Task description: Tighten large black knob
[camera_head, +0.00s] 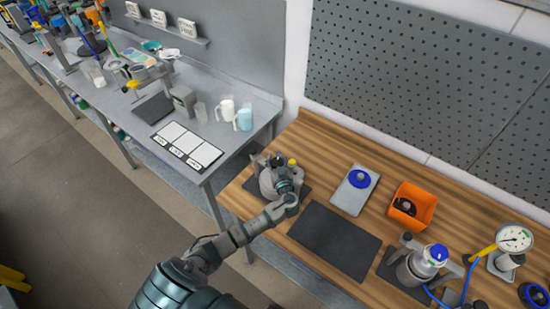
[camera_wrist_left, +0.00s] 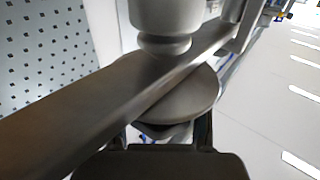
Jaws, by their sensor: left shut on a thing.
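A grey clamp-like device (camera_head: 265,172) with a yellow part on top stands on a dark mat at the left end of the wooden bench. My left gripper (camera_head: 287,184) reaches it from the front and covers part of it. In the left wrist view, the gripper's dark fingers (camera_wrist_left: 163,140) are shut on a dark knob-like part (camera_wrist_left: 158,130), which I take as the large black knob. It sits just under a round grey disc (camera_wrist_left: 190,98) and a slanted metal bar (camera_wrist_left: 110,95). Most of the knob is hidden. My right gripper is not in view.
An empty dark mat (camera_head: 335,241) lies right of the device. Beyond are a grey plate with a blue disc (camera_head: 352,189), an orange bin (camera_head: 418,197) holding a black part, a blue-topped vessel (camera_head: 420,264) and a gauge (camera_head: 514,240). A grey table (camera_head: 215,165) stands left.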

